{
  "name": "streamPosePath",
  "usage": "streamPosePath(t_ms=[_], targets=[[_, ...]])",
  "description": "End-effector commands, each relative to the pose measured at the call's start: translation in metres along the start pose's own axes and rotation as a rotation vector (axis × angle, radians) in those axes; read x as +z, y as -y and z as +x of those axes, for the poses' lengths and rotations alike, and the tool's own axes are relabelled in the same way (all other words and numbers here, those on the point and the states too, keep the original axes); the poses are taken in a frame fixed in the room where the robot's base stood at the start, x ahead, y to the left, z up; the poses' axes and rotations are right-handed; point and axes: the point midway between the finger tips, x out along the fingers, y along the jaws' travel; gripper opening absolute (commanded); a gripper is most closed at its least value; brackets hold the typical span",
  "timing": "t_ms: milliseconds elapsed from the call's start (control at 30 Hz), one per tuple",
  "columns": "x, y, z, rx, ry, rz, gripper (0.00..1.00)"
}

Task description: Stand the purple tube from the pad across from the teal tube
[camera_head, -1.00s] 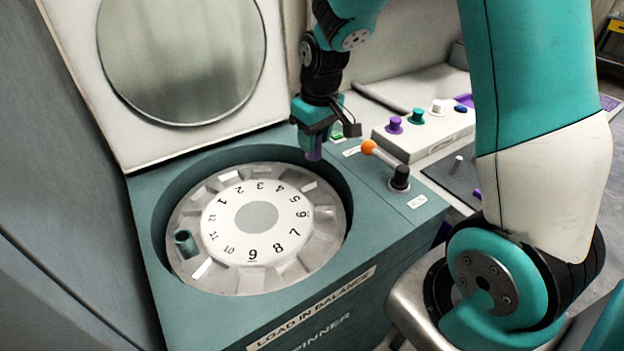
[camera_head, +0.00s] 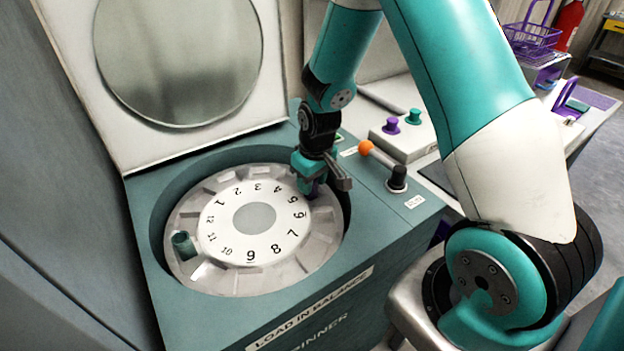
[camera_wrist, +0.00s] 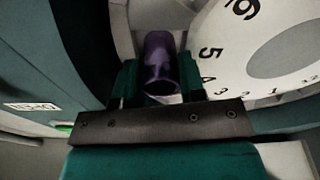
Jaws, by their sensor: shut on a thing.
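The teal tube (camera_head: 183,245) stands in the rotor (camera_head: 232,284) of the spinner, at the rim beside number 11. My gripper (camera_head: 312,184) is shut on the purple tube (camera_wrist: 160,62) and holds it over the rotor's far right rim, near number 5, opposite the teal tube. In the head view, only a bit of the purple tube shows under the jaws. In the wrist view, the tube sits between the two fingers (camera_wrist: 160,80), beside the numbered disc. I cannot tell whether its lower end is inside a slot.
The open lid (camera_head: 90,110) stands behind the bowl. The rotor's other visible slots look empty.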

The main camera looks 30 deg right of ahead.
Motion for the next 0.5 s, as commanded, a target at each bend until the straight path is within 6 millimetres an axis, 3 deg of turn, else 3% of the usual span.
streamPosePath(t_ms=[67,100,200,500], targets=[[0.0004,0.0000,0.0031,0.000,0.000,0.000,0.13],[0.0003,0.0000,0.0028,0.000,0.000,0.000,0.42],[0.0003,0.0000,0.0022,0.000,0.000,0.000,0.63],[-0.0001,-0.0001,-0.0010,0.000,0.000,0.000,0.63]])
